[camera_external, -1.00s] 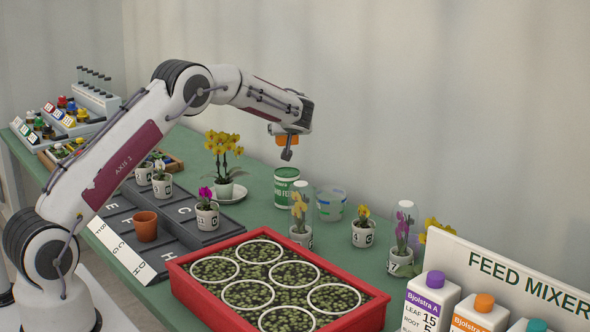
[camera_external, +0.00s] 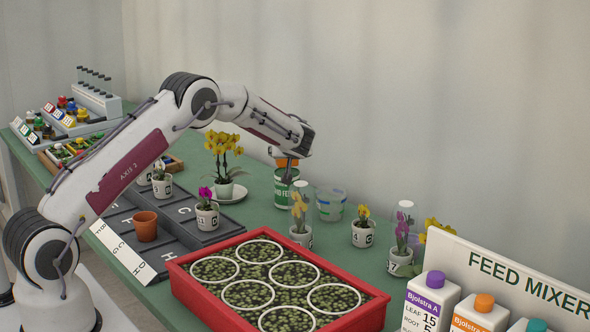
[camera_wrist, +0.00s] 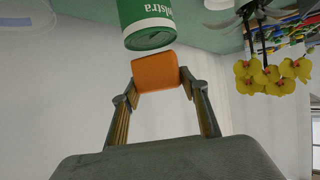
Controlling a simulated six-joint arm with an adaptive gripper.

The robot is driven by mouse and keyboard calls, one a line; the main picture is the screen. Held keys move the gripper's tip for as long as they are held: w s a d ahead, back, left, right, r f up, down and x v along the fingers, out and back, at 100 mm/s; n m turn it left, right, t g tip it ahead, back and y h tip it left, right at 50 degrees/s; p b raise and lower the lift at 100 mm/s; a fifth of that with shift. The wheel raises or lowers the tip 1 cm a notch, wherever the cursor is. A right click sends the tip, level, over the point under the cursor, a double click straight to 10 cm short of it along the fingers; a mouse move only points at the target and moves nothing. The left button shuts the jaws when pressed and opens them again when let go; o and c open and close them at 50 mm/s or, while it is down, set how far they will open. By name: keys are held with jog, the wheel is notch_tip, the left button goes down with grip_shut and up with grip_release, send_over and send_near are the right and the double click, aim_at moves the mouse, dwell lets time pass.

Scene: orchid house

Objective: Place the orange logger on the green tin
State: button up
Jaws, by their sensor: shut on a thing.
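The orange logger (camera_wrist: 156,72) is between the two fingers of my gripper (camera_wrist: 159,88) in the wrist view, and the gripper is shut on it.
A clear tub (camera_external: 330,205) stands close to the right of the tin. A potted yellow flower under a clear cover (camera_external: 300,225) stands in front. A yellow orchid on a saucer (camera_external: 225,165) is to the left. A red seedling tray (camera_external: 280,285) fills the foreground.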

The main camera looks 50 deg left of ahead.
jog(key=shift+f, duration=0.75)
jog(key=shift+f, duration=0.1)
jog(key=o, duration=1.2)
jog(key=shift+c, duration=0.2)
jog(key=shift+d, duration=0.1)
jog(key=shift+s+d+r, duration=0.25)
jog(key=shift+d+r, duration=0.1)
jog(key=shift+d, duration=0.05)
jog(key=shift+v, duration=0.85)
notch_tip(320, 180, up, 7)
